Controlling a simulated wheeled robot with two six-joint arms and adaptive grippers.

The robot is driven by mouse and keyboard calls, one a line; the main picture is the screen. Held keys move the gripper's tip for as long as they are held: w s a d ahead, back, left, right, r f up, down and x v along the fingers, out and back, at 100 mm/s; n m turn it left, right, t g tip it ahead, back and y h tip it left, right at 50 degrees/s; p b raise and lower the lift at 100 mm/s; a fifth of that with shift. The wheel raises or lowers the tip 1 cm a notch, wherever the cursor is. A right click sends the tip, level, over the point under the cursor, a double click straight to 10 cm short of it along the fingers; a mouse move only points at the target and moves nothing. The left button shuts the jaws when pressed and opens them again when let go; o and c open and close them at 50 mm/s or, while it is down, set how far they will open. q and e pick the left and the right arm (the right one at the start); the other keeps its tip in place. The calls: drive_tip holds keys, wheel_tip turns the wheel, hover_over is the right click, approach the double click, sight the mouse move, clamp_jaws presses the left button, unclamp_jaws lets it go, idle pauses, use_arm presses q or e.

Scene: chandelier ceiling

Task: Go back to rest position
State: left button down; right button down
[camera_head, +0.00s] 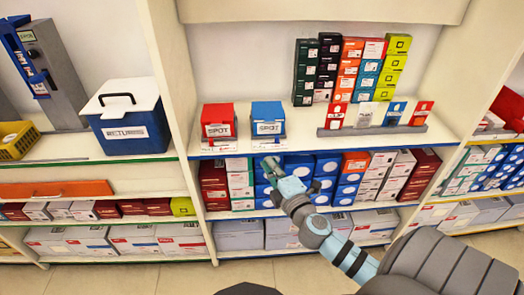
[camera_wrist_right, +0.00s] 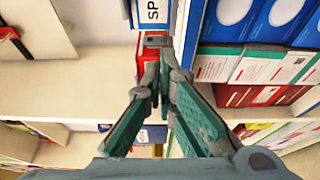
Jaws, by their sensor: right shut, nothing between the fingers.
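My right gripper (camera_head: 268,166) reaches up from the lower right in the head view, in front of the middle shelf unit. Its fingertips are near the front edge of the shelf bearing the red SPOT box (camera_head: 218,121) and the blue SPOT box (camera_head: 267,118). In the right wrist view the green fingers of the gripper (camera_wrist_right: 160,72) come together with nothing held between them. My left gripper is in neither view.
Blue-fronted boxes (camera_head: 299,166) and red and white boxes fill the shelf behind the gripper. A blue RETURNS bin (camera_head: 130,130) stands at the left. Stacked coloured boxes (camera_head: 345,70) stand at the back. The floor (camera_head: 150,279) is clear at the lower left.

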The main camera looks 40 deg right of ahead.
drive_tip(key=s+d+f+m+g+p, duration=0.1)
drive_tip(key=s+f+m+g, duration=0.3)
drive_tip(key=f, duration=0.6)
drive_tip(key=s+d+f+m+g+y+p, duration=0.1)
drive_tip(key=s+f+m+g+p, duration=0.1)
drive_tip(key=s+f, duration=0.5)
drive_tip(key=s+d+f+m+g+p, duration=0.1)
drive_tip(key=s+f+m+g, duration=0.2)
drive_tip(key=f, duration=0.9)
drive_tip(key=s+a+f+m+g+y+p, duration=0.1)
drive_tip(key=s+a, duration=0.3)
drive_tip(key=s, duration=0.4)
drive_tip(key=s+a+f+m+g+p, duration=0.3)
drive_tip(key=s+a+f, duration=0.1)
drive_tip(key=s, duration=0.5)
drive_tip(key=s+a+f+m+g+y+p, duration=0.1)
drive_tip(key=s+a+f+m+g+p, duration=0.1)
drive_tip(key=s+a, duration=0.3)
drive_tip(key=shift+s+f+g+y, duration=0.3)
drive_tip(key=shift+s+f+g, duration=0.35)
drive_tip(key=shift+s, duration=1.25)
